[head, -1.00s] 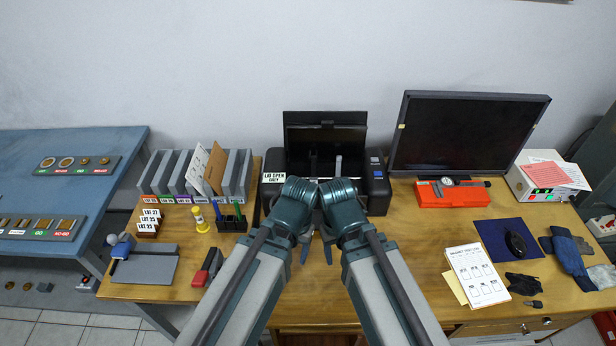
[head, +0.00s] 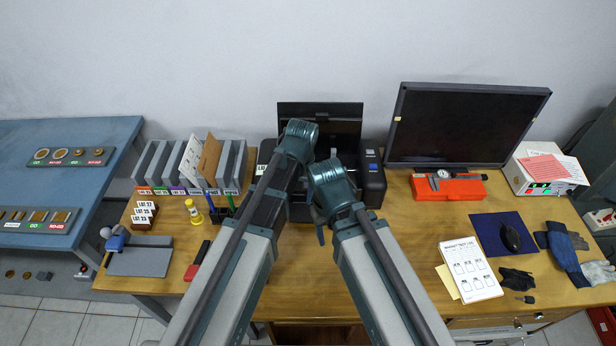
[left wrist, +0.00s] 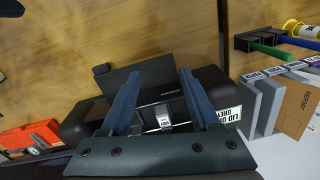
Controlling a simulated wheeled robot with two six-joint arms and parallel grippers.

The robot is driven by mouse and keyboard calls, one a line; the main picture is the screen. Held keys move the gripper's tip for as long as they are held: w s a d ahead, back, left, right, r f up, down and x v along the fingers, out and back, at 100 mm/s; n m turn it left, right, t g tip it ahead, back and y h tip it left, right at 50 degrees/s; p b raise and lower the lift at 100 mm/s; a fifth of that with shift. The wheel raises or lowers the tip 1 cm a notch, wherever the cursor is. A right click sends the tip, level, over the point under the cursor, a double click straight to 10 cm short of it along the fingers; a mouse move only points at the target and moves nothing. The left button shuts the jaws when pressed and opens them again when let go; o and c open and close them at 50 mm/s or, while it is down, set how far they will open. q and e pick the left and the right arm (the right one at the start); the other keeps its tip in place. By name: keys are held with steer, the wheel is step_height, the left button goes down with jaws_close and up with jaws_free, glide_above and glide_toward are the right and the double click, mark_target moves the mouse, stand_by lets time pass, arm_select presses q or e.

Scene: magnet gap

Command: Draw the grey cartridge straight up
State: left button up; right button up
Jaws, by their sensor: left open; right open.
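The black printer (head: 373,185) stands at the back of the desk with its lid (head: 330,112) raised. The light grey cartridge (head: 334,153) shows as a small upright piece in its opening. It also shows in the left wrist view (left wrist: 163,118), between the two blue fingers but seen beyond them. My left gripper (left wrist: 160,76) is open and empty above the printer. In the head view its wrist hides its fingertips. My right gripper (head: 319,228) is open, lower and in front of the printer. My arms hide part of the printer front.
A file rack (head: 186,168) and a pen holder (head: 222,207) stand left of the printer. A monitor (head: 465,125) and a red case with a caliper (head: 450,189) are to its right. Papers (head: 470,268) lie on the front right. Desk between the right arm and papers is clear.

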arm_select(q)
steer(key=w+d+r+n+p, duration=0.2)
steer(key=w+d, duration=0.1)
steer(key=w, duration=1.3)
steer(key=shift+h, duration=0.3)
steer(key=f+b, duration=1)
steer(key=shift+s+a+f+b, duration=0.15)
steer(key=shift+s+f+b, duration=0.05)
steer(key=shift+s+b, duration=0.1)
steer(key=shift+c, duration=0.4)
steer(key=c, duration=0.9)
step_height(320, 180, up, 7)
steer(key=p, duration=0.7)
steer(key=shift+r, duration=0.2)
steer(key=shift+f, duration=0.15)
